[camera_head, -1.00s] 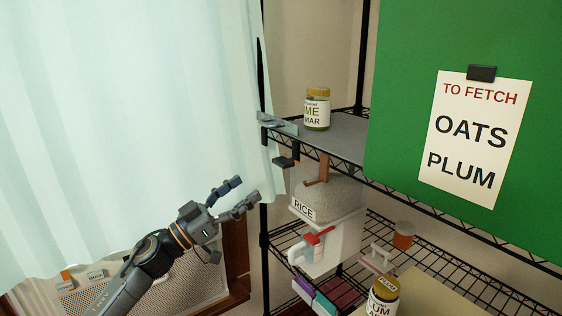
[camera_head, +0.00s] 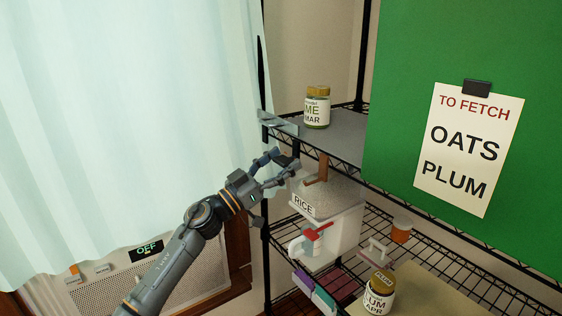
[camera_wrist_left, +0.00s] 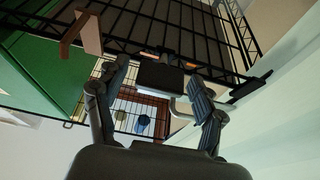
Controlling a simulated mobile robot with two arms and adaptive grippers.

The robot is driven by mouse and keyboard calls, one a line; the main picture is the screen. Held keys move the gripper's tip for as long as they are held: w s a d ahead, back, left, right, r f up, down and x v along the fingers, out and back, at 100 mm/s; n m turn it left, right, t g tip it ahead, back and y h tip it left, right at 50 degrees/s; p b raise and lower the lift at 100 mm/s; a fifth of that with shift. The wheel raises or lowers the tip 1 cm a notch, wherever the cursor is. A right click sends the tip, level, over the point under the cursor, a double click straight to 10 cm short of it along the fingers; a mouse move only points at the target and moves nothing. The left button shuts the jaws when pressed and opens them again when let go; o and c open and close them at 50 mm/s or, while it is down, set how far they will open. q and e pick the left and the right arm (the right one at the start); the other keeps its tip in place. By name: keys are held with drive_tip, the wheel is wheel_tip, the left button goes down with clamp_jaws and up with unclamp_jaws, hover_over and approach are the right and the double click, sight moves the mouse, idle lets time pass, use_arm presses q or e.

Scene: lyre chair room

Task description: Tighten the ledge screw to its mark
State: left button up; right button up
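I cannot single out the ledge screw or its mark for certain. A dark block (camera_wrist_left: 161,77) hangs under the wire shelf in the left wrist view, with a pale metal bar (camera_wrist_left: 180,108) near it. My left gripper (camera_head: 283,168) is just below the upper shelf's front left corner in the head view. In the wrist view its fingers (camera_wrist_left: 157,92) are spread on either side of the block, with visible gaps; I see no clear grip. A grey plate (camera_head: 279,123) sits on the shelf corner above. My right gripper is in neither view.
The upper wire shelf (camera_head: 343,130) carries a jar (camera_head: 317,107). A pale curtain (camera_head: 120,120) hangs left; a green board (camera_head: 400,110) blocks the right.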

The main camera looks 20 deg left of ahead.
use_arm(q)
drive_tip(key=c, duration=1)
drive_tip(key=shift+c, duration=0.2)
